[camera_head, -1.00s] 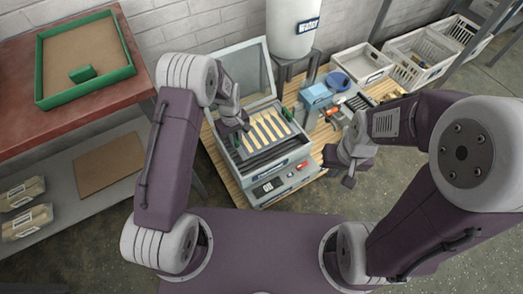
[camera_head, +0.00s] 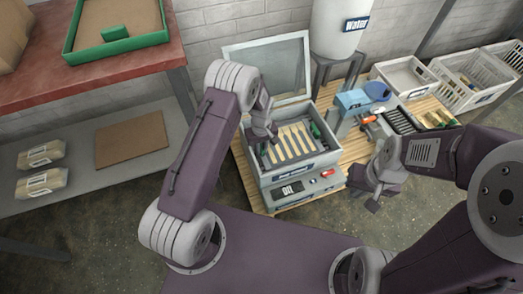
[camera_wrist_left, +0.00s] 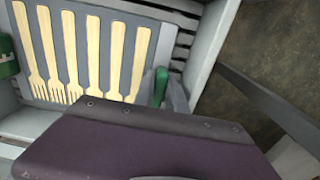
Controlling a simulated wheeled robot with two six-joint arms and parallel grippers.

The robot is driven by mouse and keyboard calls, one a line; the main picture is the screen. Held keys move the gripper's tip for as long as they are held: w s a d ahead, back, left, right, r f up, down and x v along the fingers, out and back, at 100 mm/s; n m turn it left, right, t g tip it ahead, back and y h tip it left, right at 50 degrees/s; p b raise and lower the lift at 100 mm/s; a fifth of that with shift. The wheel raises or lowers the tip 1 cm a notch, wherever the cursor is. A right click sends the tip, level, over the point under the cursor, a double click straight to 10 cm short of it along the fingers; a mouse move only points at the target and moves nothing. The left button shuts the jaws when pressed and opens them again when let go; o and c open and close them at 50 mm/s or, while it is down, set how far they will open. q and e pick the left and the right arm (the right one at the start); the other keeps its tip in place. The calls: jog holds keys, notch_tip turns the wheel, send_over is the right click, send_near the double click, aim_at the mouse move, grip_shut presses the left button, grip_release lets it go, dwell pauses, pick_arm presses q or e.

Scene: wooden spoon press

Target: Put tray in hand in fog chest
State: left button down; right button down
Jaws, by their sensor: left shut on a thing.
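The fog chest (camera_head: 311,182) is a grey box with its clear-paned lid (camera_head: 268,72) raised at the back. A grey tray (camera_wrist_left: 145,52) of several wooden forks shows in the left wrist view, with green handles at both sides. In the head view the tray lies within the chest's opening; whether it rests on the slats inside is unclear. My left gripper (camera_head: 271,137) is shut on one green handle (camera_wrist_left: 160,86). The other green handle (camera_head: 316,130) is free. My right gripper (camera_head: 371,200) is apart, right of the chest; its fingers are not clear.
A blue-topped press (camera_head: 353,101) stands right of the chest on the wooden pallet (camera_head: 243,172). A white water tank (camera_head: 338,28) stands behind. White crates (camera_head: 478,84) are at the right. A green-rimmed box (camera_head: 119,46) sits on the red-topped bench at the left.

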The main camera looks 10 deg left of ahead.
pick_arm(q)
jog(key=c, duration=1.6)
grip_release()
jog(key=shift+c, duration=0.2)
notch_tip(320, 180, up, 12)
jog(key=p, duration=0.8)
jog(key=s+a+r+m, duration=0.2)
jog(key=s+r+m, duration=0.1)
jog(key=s+r, duration=0.4)
jog(key=s+a+r+m+t, duration=0.1)
jog(key=s+a+r+m, duration=0.1)
jog(key=s+r, duration=0.5)
jog(key=s+m, duration=0.1)
jog(key=s, duration=0.3)
jog(key=shift+a+r+m, duration=0.2)
jog(key=shift+m, duration=0.1)
